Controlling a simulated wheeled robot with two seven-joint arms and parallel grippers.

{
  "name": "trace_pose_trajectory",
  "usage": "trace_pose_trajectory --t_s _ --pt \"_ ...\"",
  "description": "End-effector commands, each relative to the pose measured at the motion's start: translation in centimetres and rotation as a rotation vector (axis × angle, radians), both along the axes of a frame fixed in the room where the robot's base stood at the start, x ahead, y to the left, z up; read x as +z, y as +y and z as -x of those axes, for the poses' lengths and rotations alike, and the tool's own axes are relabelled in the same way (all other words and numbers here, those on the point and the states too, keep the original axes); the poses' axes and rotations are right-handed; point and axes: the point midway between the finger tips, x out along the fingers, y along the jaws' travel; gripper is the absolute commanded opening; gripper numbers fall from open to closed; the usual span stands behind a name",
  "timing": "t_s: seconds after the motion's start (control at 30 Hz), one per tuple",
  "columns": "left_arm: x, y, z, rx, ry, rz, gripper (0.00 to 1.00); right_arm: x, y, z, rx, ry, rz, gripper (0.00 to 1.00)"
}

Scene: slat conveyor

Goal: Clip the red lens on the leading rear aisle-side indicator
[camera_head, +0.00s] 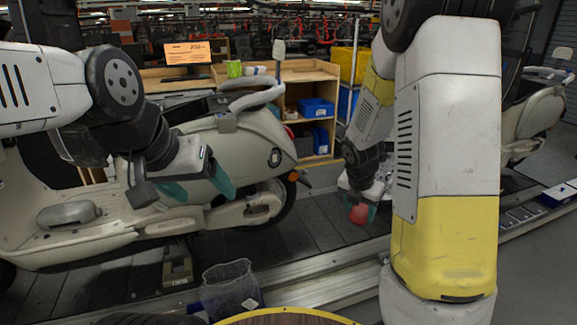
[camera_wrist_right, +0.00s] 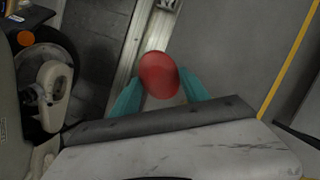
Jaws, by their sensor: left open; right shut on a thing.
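A cream scooter (camera_head: 240,150) stands on the slat conveyor, its rear wheel toward the middle of the head view. A small orange part (camera_head: 293,176) shows at its rear end; whether it is the indicator I cannot tell. My right gripper (camera_head: 366,208) is shut on the round red lens (camera_head: 357,215), apart from the scooter, to the right of its rear. In the right wrist view the lens (camera_wrist_right: 158,74) sits between the teal fingertips. My left gripper (camera_head: 198,188) is open and empty, in front of the scooter's rear side panel.
A wooden shelf unit (camera_head: 318,72) with blue bins (camera_head: 316,108) stands behind. Another cream scooter (camera_head: 535,120) is at the right. A metal rail (camera_head: 330,262) edges the conveyor. My right arm hides much of the right.

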Motion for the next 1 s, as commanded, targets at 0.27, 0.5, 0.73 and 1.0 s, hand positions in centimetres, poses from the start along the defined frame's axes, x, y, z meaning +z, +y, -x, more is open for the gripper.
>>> trace_pose_trajectory --t_s 0.27,0.5,0.73,1.0 --pt "0.0 0.0 0.0 0.000 0.000 0.000 0.75 -1.0 1.3 -4.9 0.092 -0.117 0.061 0.14" --pt "0.0 0.0 0.0 0.000 0.000 0.000 0.75 -1.6 2.5 -9.8 0.200 -0.273 0.115 0.14" --pt "0.0 0.0 0.0 0.000 0.000 0.000 0.75 -2.0 4.3 -14.5 0.334 -0.473 0.158 0.14" --pt "0.0 0.0 0.0 0.000 0.000 0.000 0.75 -2.1 8.8 -20.8 0.575 -0.852 0.158 0.14"
